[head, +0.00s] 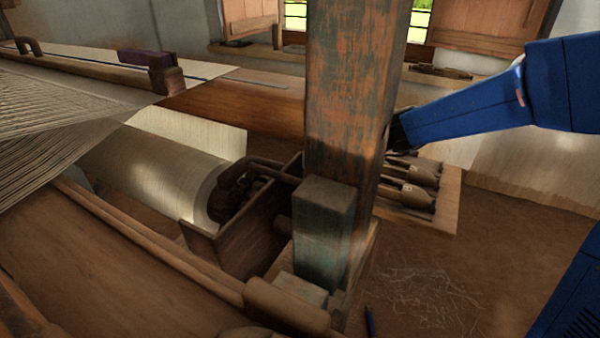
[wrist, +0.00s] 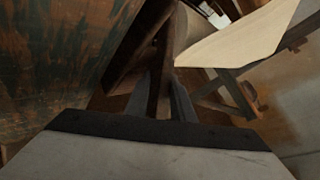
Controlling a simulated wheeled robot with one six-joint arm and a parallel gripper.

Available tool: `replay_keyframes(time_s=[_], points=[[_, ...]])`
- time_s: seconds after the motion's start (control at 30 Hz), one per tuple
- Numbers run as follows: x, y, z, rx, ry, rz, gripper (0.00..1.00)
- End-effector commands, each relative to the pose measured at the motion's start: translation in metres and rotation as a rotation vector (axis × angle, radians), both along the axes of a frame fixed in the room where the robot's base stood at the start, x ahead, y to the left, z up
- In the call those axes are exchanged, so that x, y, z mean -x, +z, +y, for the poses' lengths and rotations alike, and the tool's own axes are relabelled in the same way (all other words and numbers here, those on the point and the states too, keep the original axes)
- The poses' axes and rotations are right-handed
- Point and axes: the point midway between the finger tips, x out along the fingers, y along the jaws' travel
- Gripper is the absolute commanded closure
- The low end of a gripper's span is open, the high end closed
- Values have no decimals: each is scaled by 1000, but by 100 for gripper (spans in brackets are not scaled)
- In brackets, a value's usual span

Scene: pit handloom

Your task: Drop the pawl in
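The ratchet wheel (head: 228,193) is dark and toothed, at the right end of the pale cloth roller (head: 150,170) in the head view. A dark rod (head: 268,168), which looks like the pawl, runs from the wheel over the wooden box toward the post; its right end is hidden. My gripper is hidden behind the post in the head view. In the wrist view my gripper (wrist: 162,92) has its two grey fingers close together, with a dark brown bar (wrist: 161,75) filling the gap between them. I cannot tell whether they grip it or whether it is the pawl.
A thick, worn post (head: 350,90) stands in front of my gripper. The open wooden box (head: 232,245) lies left of it. A tray (head: 447,200) with several shuttles lies right of the post. Warp threads (head: 50,110) stretch at left. The earthen floor at lower right is mostly clear.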

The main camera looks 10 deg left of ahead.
Motion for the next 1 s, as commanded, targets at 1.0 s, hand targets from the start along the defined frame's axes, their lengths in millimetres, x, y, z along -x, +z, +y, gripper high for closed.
replay_keyframes(time_s=[1.0], points=[[-29, 69, -10, 142, 0, -411, 100]])
